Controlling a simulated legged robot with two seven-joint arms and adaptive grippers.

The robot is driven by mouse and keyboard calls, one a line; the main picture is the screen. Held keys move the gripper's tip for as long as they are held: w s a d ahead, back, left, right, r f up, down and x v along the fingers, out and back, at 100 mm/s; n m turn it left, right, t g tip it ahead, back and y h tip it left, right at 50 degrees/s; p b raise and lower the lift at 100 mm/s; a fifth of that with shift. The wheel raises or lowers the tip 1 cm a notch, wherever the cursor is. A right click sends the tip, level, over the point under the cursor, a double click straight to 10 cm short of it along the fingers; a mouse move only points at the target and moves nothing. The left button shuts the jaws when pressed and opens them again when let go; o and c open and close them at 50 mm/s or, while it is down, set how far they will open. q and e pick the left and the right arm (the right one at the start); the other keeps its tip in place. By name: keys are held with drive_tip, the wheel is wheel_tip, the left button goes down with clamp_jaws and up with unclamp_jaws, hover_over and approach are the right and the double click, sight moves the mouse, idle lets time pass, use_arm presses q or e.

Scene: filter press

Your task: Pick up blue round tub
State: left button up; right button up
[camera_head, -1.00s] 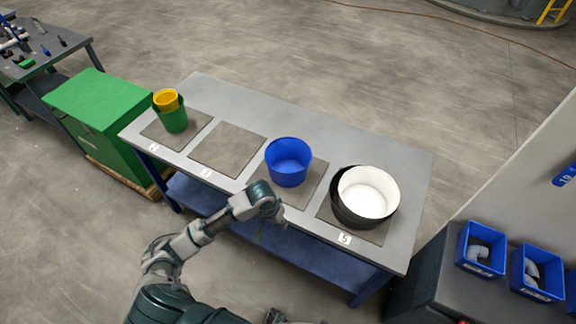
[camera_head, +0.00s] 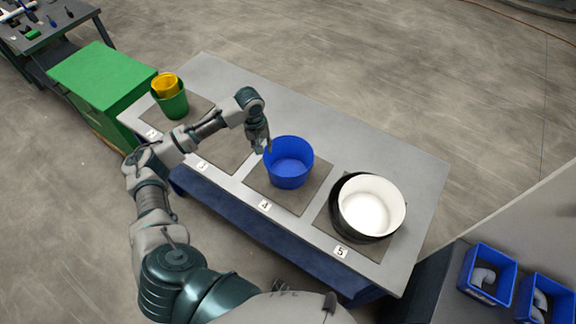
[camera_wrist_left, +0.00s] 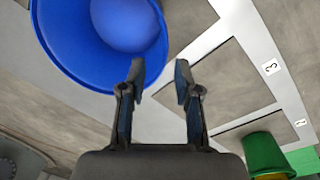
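The blue round tub (camera_head: 289,163) stands upright and empty on a dark square mat marked 4 on the grey table. My left gripper (camera_head: 262,143) is beside the tub's left rim in the head view. In the left wrist view the tub (camera_wrist_left: 62,48) fills the upper left, and my left gripper (camera_wrist_left: 158,78) shows two fingers apart with nothing between them. One fingertip is close to the tub's rim; I cannot tell whether it touches. My right gripper is not in view.
A white tub (camera_head: 371,208) sits in a black tub (camera_head: 338,190) on mat 5. A yellow tub (camera_head: 165,84) sits in a green tub (camera_head: 176,106) at the left. A green box (camera_head: 103,84) stands beyond the table (camera_head: 420,185). Blue bins (camera_head: 486,272) are at the right.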

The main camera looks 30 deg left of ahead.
use_arm(q)
hover_over(267, 157)
drive_tip(key=s+d, duration=0.1)
drive_tip(key=s, duration=0.1)
wheel_tip(267, 157, down, 4)
drive_tip(key=shift+w+f, duration=0.15)
drive_tip(key=shift+d+f, duration=0.1)
drive_tip(key=shift+f, duration=1)
drive_tip(key=f, duration=0.4)
drive_tip(key=shift+s+f+b, duration=0.3)
drive_tip(key=shift+s+f, duration=0.05)
drive_tip(key=shift+s, duration=0.05)
drive_tip(key=shift+f, duration=0.2)
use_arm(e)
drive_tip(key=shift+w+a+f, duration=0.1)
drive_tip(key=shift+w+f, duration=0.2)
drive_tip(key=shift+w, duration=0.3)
use_arm(q)
drive_tip(key=c, duration=0.6)
clamp_jaws()
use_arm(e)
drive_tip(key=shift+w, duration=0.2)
use_arm(q)
drive_tip(key=shift+r, duration=0.1)
